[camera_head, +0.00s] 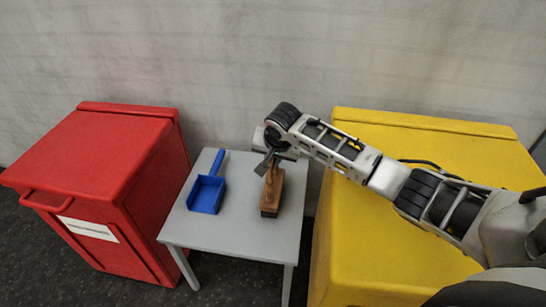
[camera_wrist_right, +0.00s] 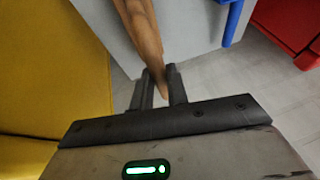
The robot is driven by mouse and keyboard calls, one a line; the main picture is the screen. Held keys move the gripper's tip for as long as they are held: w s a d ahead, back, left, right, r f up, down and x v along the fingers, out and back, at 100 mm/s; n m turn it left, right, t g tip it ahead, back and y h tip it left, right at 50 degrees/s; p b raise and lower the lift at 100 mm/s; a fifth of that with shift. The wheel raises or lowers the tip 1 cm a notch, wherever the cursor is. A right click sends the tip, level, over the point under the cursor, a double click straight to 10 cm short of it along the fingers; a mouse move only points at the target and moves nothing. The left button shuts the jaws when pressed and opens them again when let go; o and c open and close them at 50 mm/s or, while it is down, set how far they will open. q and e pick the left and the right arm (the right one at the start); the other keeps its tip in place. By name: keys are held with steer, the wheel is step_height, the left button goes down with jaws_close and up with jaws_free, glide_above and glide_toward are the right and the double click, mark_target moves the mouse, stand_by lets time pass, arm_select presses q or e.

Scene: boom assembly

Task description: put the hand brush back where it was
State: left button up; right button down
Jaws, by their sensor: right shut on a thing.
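The hand brush (camera_head: 271,193) has a brown wooden body and handle with dark bristles. It is over the right part of the small grey table (camera_head: 235,235), beside a blue dustpan (camera_head: 206,194). I cannot tell whether its bristles touch the tabletop. My right gripper (camera_head: 267,163) is shut on the far end of the brush's handle. In the right wrist view the wooden handle (camera_wrist_right: 143,32) runs between the two dark fingers of the right gripper (camera_wrist_right: 161,82). My left gripper is out of view.
A red bin (camera_head: 100,165) with a front handle and white label stands left of the table. A yellow bin (camera_head: 440,150) stands right of it, under my right arm. A pale wall is behind. The table's front part is clear.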

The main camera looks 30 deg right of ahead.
steer(key=c, duration=1.4)
jaws_free()
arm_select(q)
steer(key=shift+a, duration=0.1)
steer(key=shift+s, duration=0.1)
